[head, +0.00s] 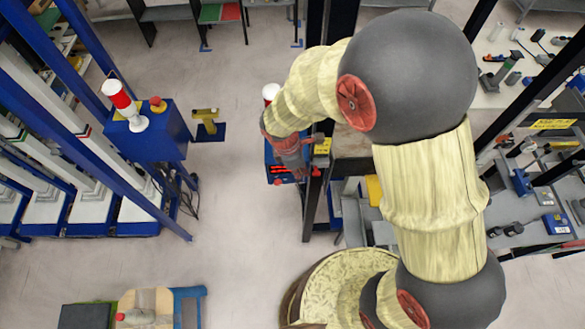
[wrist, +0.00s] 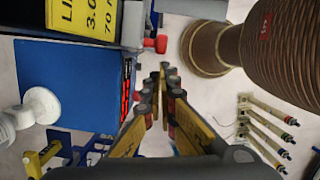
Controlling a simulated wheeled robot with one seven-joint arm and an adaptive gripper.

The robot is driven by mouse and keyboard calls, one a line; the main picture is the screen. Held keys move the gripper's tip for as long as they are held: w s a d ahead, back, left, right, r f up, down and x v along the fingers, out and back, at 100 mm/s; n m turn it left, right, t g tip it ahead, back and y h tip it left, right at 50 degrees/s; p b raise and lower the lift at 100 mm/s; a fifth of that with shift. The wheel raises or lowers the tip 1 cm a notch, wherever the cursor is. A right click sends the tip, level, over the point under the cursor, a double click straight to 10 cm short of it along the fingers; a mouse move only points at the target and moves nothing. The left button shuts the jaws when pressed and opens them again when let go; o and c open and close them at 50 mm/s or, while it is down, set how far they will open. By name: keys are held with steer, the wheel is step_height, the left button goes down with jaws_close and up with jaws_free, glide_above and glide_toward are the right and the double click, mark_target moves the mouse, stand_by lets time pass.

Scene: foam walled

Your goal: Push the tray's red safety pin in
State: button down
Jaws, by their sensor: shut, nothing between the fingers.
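A red pin with a rounded head (wrist: 158,44) sticks out sideways from a dark unit in the wrist view, near its top middle. The unit carries a yellow label (wrist: 88,20). My gripper (wrist: 164,68) is shut and empty, with its fingertips just below the pin in the picture; a small gap seems to show, but contact is hard to judge. In the head view my gripper (head: 296,172) hangs beside a blue box and a yellow label (head: 322,146). The pin is too small to make out surely there. I cannot tell how far it is in.
The blue box (wrist: 60,78) with a red-and-black strip lies left of my fingers in the wrist view. A dark upright post (head: 316,190) stands just right of my gripper. A loaded bench (head: 510,235) is at the right. Open floor (head: 235,225) lies left of my gripper.

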mark_target(316, 172)
steer(key=shift+d+f, duration=0.1)
steer(key=shift+d, duration=0.05)
steer(key=d, duration=0.4)
steer(key=shift+d, duration=0.15)
stand_by(0.5)
steer(key=a+r, duration=0.6)
steer(key=r, duration=0.4)
steer(key=shift+s+a+r, duration=0.2)
steer(key=shift+s+a, duration=0.05)
steer(key=shift+s, duration=0.2)
